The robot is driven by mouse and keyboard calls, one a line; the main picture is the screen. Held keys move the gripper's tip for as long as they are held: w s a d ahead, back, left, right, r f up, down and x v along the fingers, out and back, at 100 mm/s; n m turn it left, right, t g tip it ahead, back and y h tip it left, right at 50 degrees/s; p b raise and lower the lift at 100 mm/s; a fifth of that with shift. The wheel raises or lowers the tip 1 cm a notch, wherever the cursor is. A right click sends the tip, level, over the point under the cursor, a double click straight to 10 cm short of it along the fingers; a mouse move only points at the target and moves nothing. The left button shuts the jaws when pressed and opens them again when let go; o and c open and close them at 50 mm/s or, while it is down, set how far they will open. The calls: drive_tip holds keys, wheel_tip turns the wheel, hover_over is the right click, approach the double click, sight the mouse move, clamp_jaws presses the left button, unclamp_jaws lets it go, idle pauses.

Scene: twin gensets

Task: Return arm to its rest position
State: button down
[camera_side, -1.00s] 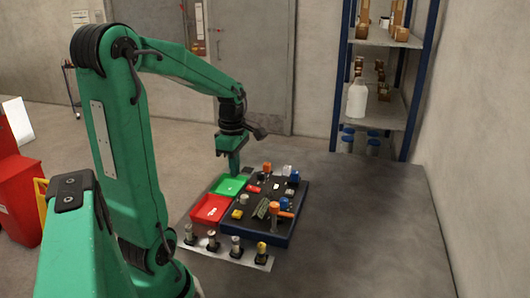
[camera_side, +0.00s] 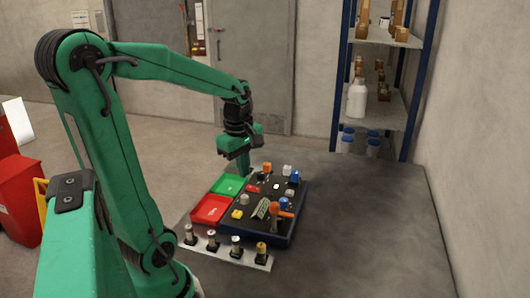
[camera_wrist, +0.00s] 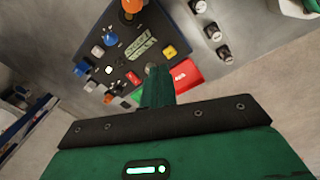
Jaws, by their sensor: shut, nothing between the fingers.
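My gripper (camera_side: 243,166) is green and points down above the back-left end of the dark board (camera_side: 262,237). It is shut and holds nothing. In the wrist view my gripper (camera_wrist: 158,72) shows as closed green fingers, covering part of the board and trays behind it. My arm is bent, with its elbow high at the upper left of the side view.
A green tray (camera_side: 227,184) and a red tray (camera_side: 209,209) lie left of the board. The board carries several small coloured parts, including an orange knob (camera_side: 284,203). A strip with several cylinders (camera_side: 213,239) is in front. A shelf (camera_side: 378,105) stands behind. The right tabletop is clear.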

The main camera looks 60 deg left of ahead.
drive_tip(key=s+d+r+m+t, duration=0.2)
drive_tip(key=d+m, duration=0.5)
drive_tip(key=m, duration=0.3)
drive_tip(key=s+d+r+m+t, duration=0.1)
drive_tip(key=d+r+m+t, duration=0.1)
drive_tip(key=d+m, duration=0.6)
drive_tip(key=m, duration=0.3)
drive_tip(key=shift+s+d+m+t+h, duration=0.15)
drive_tip(key=shift+s+m+t+h, duration=0.15)
drive_tip(key=shift+s, duration=0.05)
drive_tip(key=shift+r, duration=0.1)
